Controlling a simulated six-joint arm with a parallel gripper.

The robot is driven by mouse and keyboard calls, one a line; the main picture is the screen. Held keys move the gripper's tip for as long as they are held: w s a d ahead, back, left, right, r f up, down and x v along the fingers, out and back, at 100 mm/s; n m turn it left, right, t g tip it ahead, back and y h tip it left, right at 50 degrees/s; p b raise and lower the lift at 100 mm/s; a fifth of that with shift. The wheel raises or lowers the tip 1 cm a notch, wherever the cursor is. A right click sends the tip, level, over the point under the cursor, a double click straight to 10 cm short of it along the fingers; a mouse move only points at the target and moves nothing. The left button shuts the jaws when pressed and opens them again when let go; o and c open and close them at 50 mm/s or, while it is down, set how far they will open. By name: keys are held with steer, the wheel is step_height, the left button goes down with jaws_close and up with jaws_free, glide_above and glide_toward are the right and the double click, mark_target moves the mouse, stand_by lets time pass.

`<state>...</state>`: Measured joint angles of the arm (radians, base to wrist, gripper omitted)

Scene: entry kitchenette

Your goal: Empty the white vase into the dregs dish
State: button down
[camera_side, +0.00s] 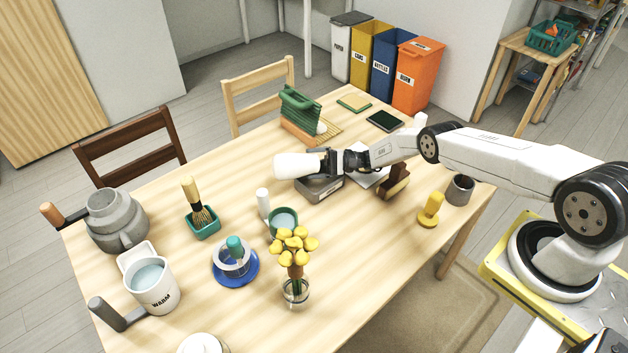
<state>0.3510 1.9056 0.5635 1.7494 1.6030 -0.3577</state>
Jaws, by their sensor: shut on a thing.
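My gripper (328,161) is shut on the white vase (296,166), near the middle of the table. The vase is tipped onto its side, roughly level, with one end pointing left, away from the gripper. A grey square dish (322,190) sits just below and to the right of the vase's free end, partly hidden by the vase and gripper; it looks like the dregs dish, but no label shows. I cannot see inside the vase or tell whether anything is coming out of it.
A green cup (283,223) of liquid and a small white bottle (263,203) stand nearby. Yellow flowers (294,250) stand in a glass at the front. A WARM jug (152,286), a grey pot (113,222) and a brush (199,212) are left.

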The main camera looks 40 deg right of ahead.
steer(key=shift+t+y, duration=0.3)
steer(key=shift+y, duration=0.2)
stand_by(0.8)
steer(key=shift+r+g+h, duration=0.1)
steer(key=shift+g+h, duration=0.3)
steer(key=shift+h, duration=0.3)
steer(key=shift+g+h, duration=0.5)
steer(key=shift+h, duration=0.5)
